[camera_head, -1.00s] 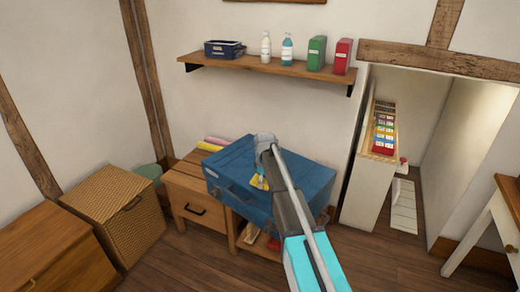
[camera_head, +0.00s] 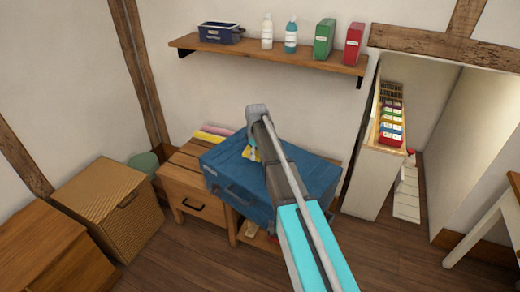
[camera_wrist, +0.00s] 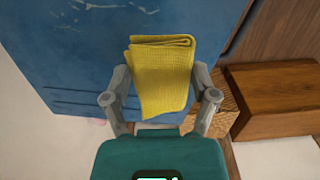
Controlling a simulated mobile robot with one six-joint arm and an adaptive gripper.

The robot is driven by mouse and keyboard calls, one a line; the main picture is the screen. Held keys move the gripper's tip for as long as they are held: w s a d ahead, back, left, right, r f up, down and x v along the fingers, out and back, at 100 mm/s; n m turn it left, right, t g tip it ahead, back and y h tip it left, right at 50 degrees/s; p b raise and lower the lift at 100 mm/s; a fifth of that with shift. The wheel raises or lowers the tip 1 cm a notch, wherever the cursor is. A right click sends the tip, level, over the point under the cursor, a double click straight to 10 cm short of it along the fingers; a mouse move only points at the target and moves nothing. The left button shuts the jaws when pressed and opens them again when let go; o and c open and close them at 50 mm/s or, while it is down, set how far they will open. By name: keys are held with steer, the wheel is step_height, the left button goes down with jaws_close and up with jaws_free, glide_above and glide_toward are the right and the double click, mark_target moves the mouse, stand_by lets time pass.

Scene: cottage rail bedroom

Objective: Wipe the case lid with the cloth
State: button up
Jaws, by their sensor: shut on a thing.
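The blue case (camera_head: 310,178) lies flat on the wooden cabinet, its lid facing up. My arm crosses in front of it in the head view and hides part of the lid. My gripper (camera_wrist: 161,92) is shut on a folded yellow cloth (camera_wrist: 160,70). A small yellow patch of the cloth (camera_head: 251,153) shows over the left part of the lid in the head view. In the wrist view the case lid (camera_wrist: 75,45) lies behind the cloth, with pale scuff marks at the top left. I cannot tell whether the cloth touches the lid.
Folded coloured cloths (camera_head: 212,132) lie on the cabinet (camera_head: 180,182) left of the case. A shelf (camera_head: 280,55) with bottles, boxes and a bin hangs above. A wicker hamper (camera_head: 112,205) and a wooden chest (camera_head: 45,250) stand to the left.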

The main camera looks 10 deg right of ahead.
steer(key=shift+d, duration=0.25)
steer(key=shift+f, duration=0.15)
